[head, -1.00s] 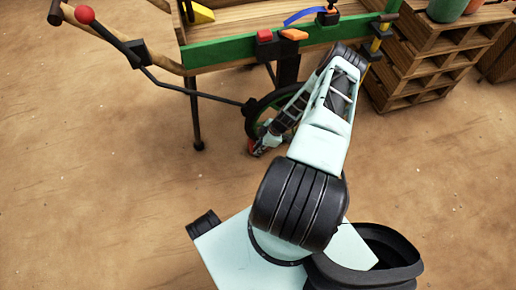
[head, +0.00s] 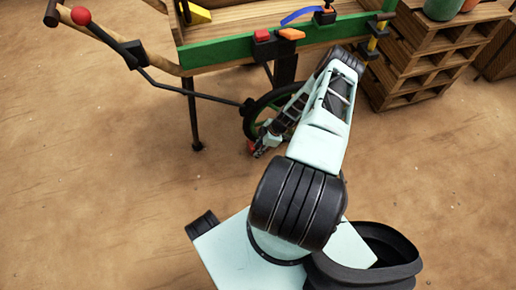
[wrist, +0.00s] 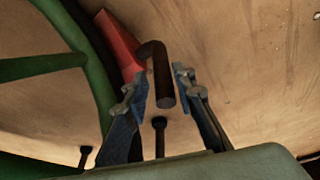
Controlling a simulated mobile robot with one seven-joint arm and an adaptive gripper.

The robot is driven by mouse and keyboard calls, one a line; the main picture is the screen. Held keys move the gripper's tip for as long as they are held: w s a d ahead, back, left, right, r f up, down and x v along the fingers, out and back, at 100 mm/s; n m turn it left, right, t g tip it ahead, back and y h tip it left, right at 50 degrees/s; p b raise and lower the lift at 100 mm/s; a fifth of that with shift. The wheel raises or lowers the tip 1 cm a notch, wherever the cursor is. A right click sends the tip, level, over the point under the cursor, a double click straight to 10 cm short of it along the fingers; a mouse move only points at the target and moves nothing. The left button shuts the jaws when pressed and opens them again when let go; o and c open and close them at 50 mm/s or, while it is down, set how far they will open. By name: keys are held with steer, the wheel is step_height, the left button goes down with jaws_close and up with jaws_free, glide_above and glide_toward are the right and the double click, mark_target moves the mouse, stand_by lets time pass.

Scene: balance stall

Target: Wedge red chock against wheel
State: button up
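The red chock (wrist: 121,43) lies on the sandy ground close beside the rim of the wheel (wrist: 97,76). In the wrist view its edge meets the dark tyre, but I cannot tell if they press together. A dark bent handle (wrist: 162,80) rises from the chock. My gripper (wrist: 163,84) is open, with one finger on each side of the handle and small gaps showing. In the head view the chock (head: 251,147) is a small red patch by my gripper (head: 259,152), at the foot of the wheel (head: 249,120), which my arm partly hides.
The green-edged wooden cart (head: 225,53) stands above the wheel. Its dark leg (head: 195,120) and the red-knobbed lever (head: 81,16) are to the left. Wooden crates (head: 405,88) stand at the right. The ground in front and to the left is clear.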

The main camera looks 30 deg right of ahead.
steer(key=shift+o, duration=1.1)
steer(key=v, duration=1.2)
